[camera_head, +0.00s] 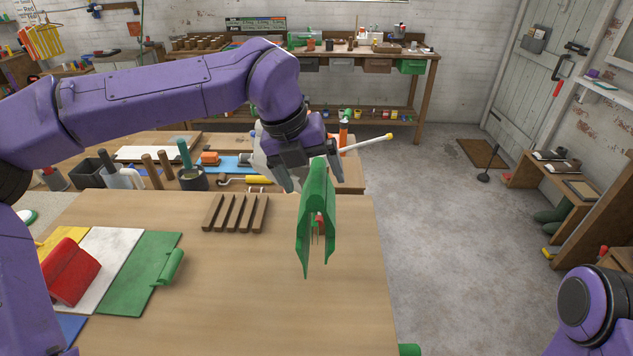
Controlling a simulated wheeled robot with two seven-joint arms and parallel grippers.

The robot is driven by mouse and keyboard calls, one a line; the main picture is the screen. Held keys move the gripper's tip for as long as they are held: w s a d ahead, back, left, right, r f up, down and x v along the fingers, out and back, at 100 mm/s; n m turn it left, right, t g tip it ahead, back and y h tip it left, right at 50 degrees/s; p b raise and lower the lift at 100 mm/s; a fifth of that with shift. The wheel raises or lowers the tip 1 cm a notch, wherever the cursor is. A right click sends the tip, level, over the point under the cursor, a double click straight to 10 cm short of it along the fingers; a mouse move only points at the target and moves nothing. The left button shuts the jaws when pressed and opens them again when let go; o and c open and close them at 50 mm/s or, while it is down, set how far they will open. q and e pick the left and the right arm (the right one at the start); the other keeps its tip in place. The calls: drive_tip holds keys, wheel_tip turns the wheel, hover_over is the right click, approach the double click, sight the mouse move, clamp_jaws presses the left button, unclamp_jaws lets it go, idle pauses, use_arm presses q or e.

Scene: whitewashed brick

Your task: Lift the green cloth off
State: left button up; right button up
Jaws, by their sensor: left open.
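The green cloth (318,205) hangs folded over in an upside-down V near the right side of the wooden table, its two flaps pointing down. A bit of red and thin upright parts show between the flaps; what supports the cloth is mostly hidden. My left gripper (300,180) reaches in from the upper left and is open at the top of the cloth, its fingers partly overlapping it. I cannot tell whether the fingers touch it. My right arm shows only at the lower right edge, and its gripper is out of view.
A slotted wooden rack (236,213) lies behind on the table (240,300). At left, a red folded piece (68,272) and a green roll (169,267) rest on coloured mats. A pale stick with a yellow tip (388,137) shows behind my gripper. The table's front middle is clear.

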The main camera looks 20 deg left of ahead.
use_arm(q)
drive_tip(key=x, duration=0.5)
drive_tip(key=shift+f+p, duration=0.1)
drive_tip(key=shift+p, duration=0.3)
drive_tip(key=c, duration=1.2)
drive_tip(key=shift+o, duration=1)
drive_tip(key=shift+c, duration=1.1)
wheel_tip(320, 180, up, 10)
drive_tip(key=p, duration=0.8)
